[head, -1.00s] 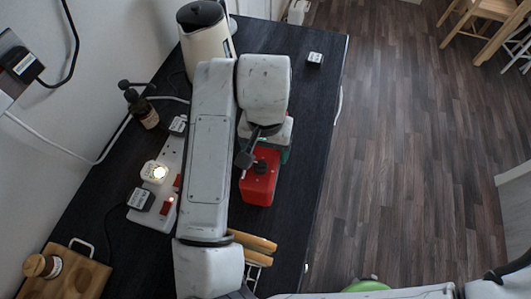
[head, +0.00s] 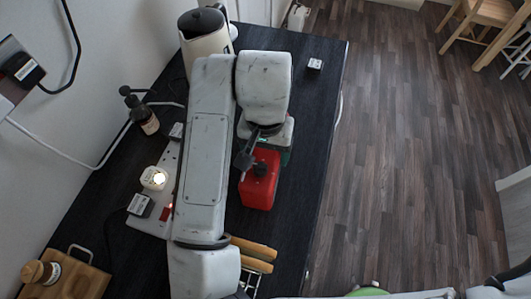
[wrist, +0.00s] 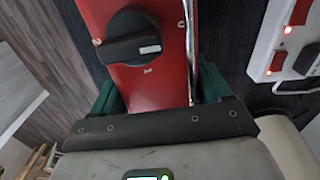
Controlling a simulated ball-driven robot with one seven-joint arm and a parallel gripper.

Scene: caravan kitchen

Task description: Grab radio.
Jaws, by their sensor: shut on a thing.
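The red radio (head: 261,186) stands on the dark counter, to the right of my forearm in the head view. In the wrist view its red face (wrist: 160,77) fills the upper middle, with a black knob on it. My gripper (wrist: 163,92) has a green finger on each side of the radio and is shut on it. In the head view my wrist and arm hide much of the gripper and the radio's far end. I cannot tell whether the radio is clear of the counter.
A white power strip (head: 148,222) with lit switches lies left of my arm. A kettle (head: 205,42) stands at the back, with a dark bottle (head: 147,121) nearby. Bread-coloured pieces (head: 254,249) in a rack are nearer. A wooden board (head: 78,276) is at lower left. The counter's right side is mostly bare.

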